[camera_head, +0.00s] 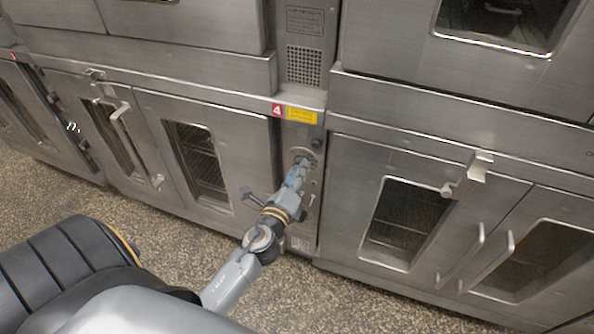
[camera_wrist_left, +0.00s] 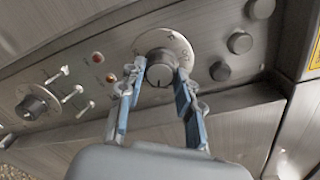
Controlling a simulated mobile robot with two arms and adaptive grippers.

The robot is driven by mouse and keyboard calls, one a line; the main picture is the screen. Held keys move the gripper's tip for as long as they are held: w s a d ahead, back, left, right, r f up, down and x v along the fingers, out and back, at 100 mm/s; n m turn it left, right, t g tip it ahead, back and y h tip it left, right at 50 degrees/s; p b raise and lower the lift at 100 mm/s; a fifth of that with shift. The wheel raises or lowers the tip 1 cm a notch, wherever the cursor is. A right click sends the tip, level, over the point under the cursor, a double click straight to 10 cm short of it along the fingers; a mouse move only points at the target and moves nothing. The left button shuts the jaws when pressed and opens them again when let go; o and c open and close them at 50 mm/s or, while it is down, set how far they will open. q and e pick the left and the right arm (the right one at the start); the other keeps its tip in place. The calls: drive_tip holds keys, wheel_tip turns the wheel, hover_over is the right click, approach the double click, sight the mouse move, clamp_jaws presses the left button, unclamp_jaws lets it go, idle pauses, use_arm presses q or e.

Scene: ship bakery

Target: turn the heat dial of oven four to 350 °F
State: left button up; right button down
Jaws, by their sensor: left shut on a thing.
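Oven four is the lower steel oven (camera_head: 205,165) marked by a red label with a 4 (camera_head: 277,110). Its narrow control panel (camera_head: 312,160) runs down the right side. My left gripper (camera_head: 299,168) reaches the upper part of this panel. In the left wrist view, my left gripper (camera_wrist_left: 160,85) is shut on the heat dial (camera_wrist_left: 160,67), one finger on each side of the round grey knob. A pale scale plate (camera_wrist_left: 176,42) shows around the knob. Its numbers are too small to read. In the head view the fingers largely hide the dial. My right gripper is not in view.
A second round dial (camera_wrist_left: 35,105), several toggle switches (camera_wrist_left: 72,92) and two small lamps (camera_wrist_left: 98,57) share the panel. Round grey buttons (camera_wrist_left: 240,42) sit on the other side. A neighbouring oven (camera_head: 410,210) stands right. Speckled floor (camera_head: 330,300) is open in front.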

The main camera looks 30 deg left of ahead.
use_arm(q)
drive_tip(key=shift+m, duration=1.2)
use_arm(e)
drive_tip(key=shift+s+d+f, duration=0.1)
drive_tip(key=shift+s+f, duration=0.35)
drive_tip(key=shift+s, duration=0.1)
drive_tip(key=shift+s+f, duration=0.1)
use_arm(q)
drive_tip(key=o, duration=1.1)
drive_tip(key=shift+o, duration=0.2)
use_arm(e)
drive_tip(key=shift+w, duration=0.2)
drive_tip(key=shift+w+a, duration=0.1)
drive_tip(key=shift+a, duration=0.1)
use_arm(q)
drive_tip(key=v, duration=1.2)
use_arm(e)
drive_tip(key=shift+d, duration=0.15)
